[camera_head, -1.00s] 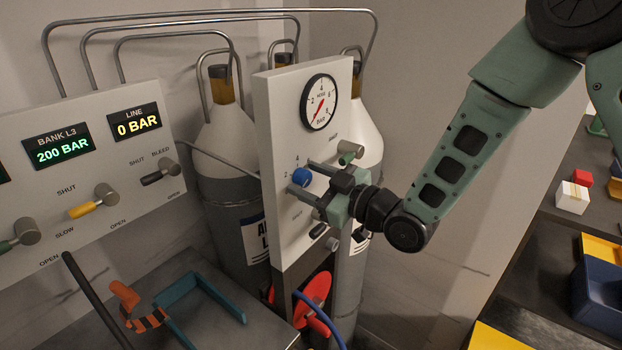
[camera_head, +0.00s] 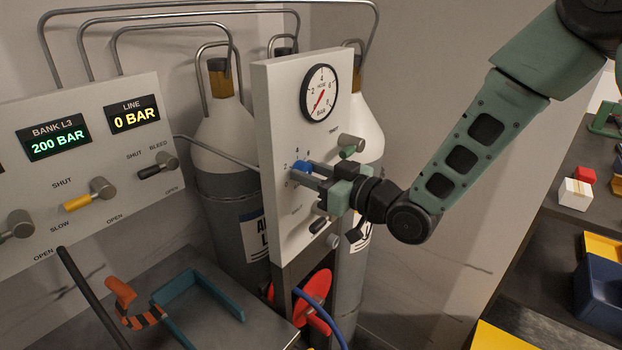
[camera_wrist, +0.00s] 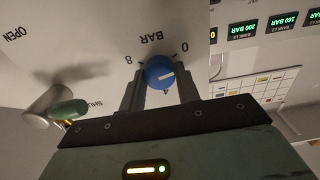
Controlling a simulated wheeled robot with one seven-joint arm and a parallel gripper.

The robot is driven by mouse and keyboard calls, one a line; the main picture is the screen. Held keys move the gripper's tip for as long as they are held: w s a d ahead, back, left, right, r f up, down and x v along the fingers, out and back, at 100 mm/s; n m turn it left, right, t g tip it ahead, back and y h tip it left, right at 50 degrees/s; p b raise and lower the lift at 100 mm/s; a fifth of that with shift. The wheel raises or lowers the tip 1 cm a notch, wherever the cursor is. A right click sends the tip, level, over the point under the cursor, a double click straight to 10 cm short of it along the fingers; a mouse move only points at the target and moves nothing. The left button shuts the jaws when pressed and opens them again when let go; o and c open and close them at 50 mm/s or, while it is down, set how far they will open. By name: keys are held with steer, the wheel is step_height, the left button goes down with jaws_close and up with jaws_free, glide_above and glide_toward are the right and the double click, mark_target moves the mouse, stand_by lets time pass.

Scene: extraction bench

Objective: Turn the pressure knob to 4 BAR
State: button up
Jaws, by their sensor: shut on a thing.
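The blue pressure knob (camera_head: 303,168) sits on the white upright panel (camera_head: 279,215), below the round hose gauge (camera_head: 319,93). My gripper (camera_head: 305,174) has its fingers around the knob and is shut on it. In the wrist view the blue knob (camera_wrist: 159,73) lies between my two fingers (camera_wrist: 158,90). A pale mark on it points right and slightly up in that picture, toward the side of the printed 0. Numbers 8 and 0 and the word BAR show around it; other scale numbers are hidden there. The gauge's red needle points to the lower left.
A green-handled valve (camera_head: 350,146) is just right of the knob, and a dark-handled valve (camera_head: 322,225) is below. The left panel (camera_head: 90,165) reads BANK L3 200 BAR and LINE 0 BAR. Gas cylinders (camera_head: 222,150) stand behind. A red wheel (camera_head: 314,297) is below.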

steer(key=m+b, duration=0.1)
steer(key=m, duration=0.3)
steer(key=shift+f+m, duration=0.1)
steer(key=shift+m, duration=0.3)
steer(key=m, duration=0.5)
steer(key=shift+w+d, duration=0.1)
steer(key=m+p, duration=0.1)
steer(key=m, duration=0.4)
steer(key=shift+m, duration=0.4)
steer(key=m, duration=0.4)
steer(key=shift+p, duration=0.35)
steer(key=shift+m, duration=0.3)
steer(key=o, duration=1)
